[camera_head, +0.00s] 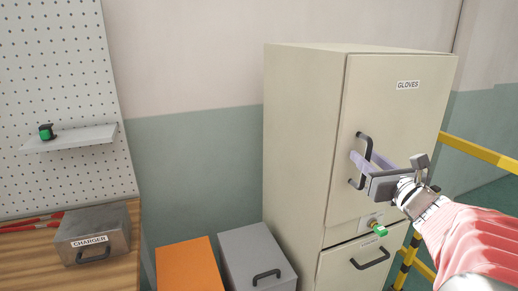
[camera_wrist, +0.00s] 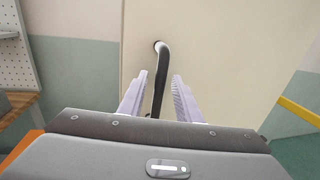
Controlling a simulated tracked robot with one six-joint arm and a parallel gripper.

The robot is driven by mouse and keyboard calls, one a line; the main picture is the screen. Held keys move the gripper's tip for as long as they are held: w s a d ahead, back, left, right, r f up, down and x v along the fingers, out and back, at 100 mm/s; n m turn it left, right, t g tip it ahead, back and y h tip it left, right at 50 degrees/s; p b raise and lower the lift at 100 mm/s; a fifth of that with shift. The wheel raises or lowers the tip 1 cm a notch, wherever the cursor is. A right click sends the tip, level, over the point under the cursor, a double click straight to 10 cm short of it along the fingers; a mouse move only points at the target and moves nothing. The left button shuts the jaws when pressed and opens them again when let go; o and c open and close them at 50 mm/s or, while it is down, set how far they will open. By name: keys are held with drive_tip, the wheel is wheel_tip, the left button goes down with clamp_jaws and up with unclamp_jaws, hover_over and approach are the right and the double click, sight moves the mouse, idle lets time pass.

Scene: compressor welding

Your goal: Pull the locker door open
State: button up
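The beige locker (camera_head: 300,130) stands in the middle right of the head view. Its upper door (camera_head: 400,130) bears a "GLOVES" label and looks closed. A dark vertical bar handle (camera_head: 366,146) is on the door's left side. My gripper (camera_head: 358,160) is at this handle. In the wrist view the handle (camera_wrist: 160,75) runs between the two pale fingers of my gripper (camera_wrist: 160,80), with a gap on each side. The fingers are apart and not clamped on it. The handle's lower end is hidden behind the gripper body in the wrist view.
A key with a green tag (camera_head: 378,228) is in the lock below the handle. A lower drawer (camera_head: 360,262) has its own handle. Grey (camera_head: 255,255) and orange (camera_head: 188,265) boxes stand left of the locker. A yellow rail (camera_head: 480,151) is at the right.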

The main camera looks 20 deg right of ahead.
drive_tip(key=shift+c, duration=0.4)
clamp_jaws()
idle(0.4)
